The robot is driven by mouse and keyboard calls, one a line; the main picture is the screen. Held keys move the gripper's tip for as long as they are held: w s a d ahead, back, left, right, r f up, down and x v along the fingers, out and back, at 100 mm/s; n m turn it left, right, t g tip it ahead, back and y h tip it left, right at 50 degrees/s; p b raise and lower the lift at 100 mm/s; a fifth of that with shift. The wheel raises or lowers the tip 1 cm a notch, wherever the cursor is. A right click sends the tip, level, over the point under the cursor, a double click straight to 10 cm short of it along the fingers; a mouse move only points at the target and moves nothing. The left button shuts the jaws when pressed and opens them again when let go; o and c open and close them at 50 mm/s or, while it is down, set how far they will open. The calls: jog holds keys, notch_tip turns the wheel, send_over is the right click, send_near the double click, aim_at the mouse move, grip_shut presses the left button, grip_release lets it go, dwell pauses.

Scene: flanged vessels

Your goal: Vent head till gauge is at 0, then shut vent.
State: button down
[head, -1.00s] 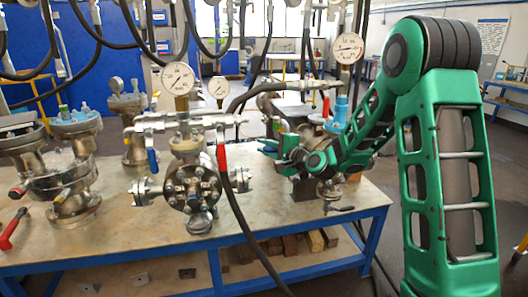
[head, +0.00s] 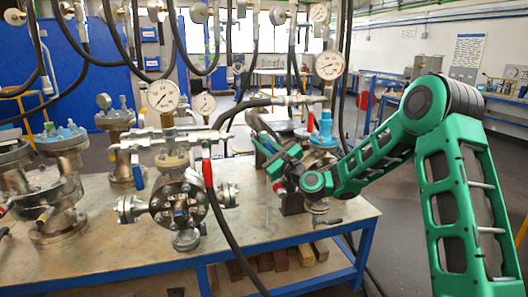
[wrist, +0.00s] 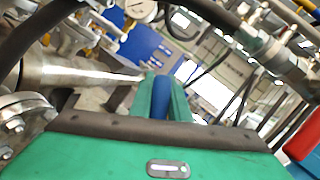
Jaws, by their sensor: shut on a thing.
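The right-hand flanged vessel (head: 317,160) stands near the table's right end, with a blue fitting (head: 326,128) on top and a round pressure gauge (head: 330,66) above it. The gauge's needle is too small to read surely. My gripper (head: 266,144) is just left of this vessel, tilted up and left. In the wrist view, its green fingers (wrist: 161,84) are shut on a blue handle (wrist: 161,98). The valve behind the handle is hidden. A red handle (wrist: 303,138) shows at the right of the wrist view, apart from the fingers.
Another vessel (head: 180,203) stands left, with a blue lever (head: 138,176), a red lever (head: 207,174) and a gauge (head: 163,96). More flanged vessels (head: 62,190) stand at the far left.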

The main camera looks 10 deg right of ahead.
jog(key=shift+w+d+r+m+t+h, duration=0.15)
jog(key=shift+d+m+t+h, duration=0.5)
jog(key=shift+m, duration=0.7)
jog(key=shift+w+d+r+m+t+h, duration=0.1)
jog(key=shift+d+r+m+t+h, duration=0.2)
jog(key=shift+d+m, duration=0.8)
jog(key=shift+w+d+r+m+t+h, duration=0.15)
jog(key=shift+d+m+t+h, duration=0.35)
jog(key=shift+m, duration=1.05)
jog(key=c, duration=1.7)
grip_release()
jog(key=shift+o, duration=0.2)
jog(key=v, duration=1)
jog(key=shift+s+d+f, duration=0.15)
jog(key=shift+s+f, duration=0.05)
jog(key=shift+f, duration=0.1)
